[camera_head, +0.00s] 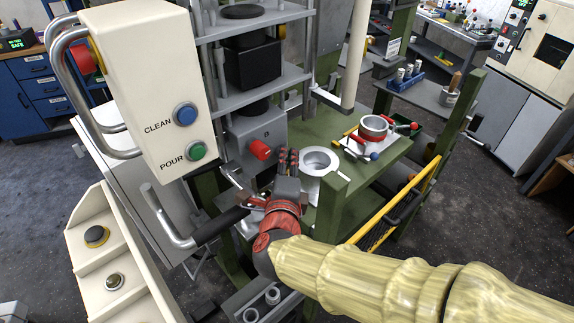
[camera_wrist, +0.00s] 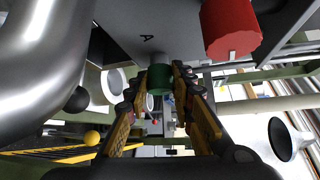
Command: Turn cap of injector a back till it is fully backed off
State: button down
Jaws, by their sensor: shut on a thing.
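In the wrist view, a green cylindrical cap (camera_wrist: 160,78) sits below a grey panel marked with a letter A (camera_wrist: 147,38). I take it to be the cap of injector a. My gripper (camera_wrist: 159,92) has one finger on each side of it and is shut on it. In the head view my gripper (camera_head: 287,162) reaches up in front of the grey machine block, and the green cap is hidden there. How far the cap is turned cannot be told.
A red knob (camera_head: 260,149) sticks out of the grey block close to my gripper; it also shows in the wrist view (camera_wrist: 230,28). A bent metal handle (camera_head: 165,215) stands at left.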

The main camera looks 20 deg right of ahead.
dwell(0.3)
jog(key=c, duration=1.6)
grip_release()
jog(key=shift+o, duration=0.3)
jog(key=shift+s, duration=0.1)
jog(key=v, duration=1.1)
jog(key=shift+s+a, duration=0.25)
jog(key=shift+s, duration=0.1)
jog(key=shift+r, duration=0.1)
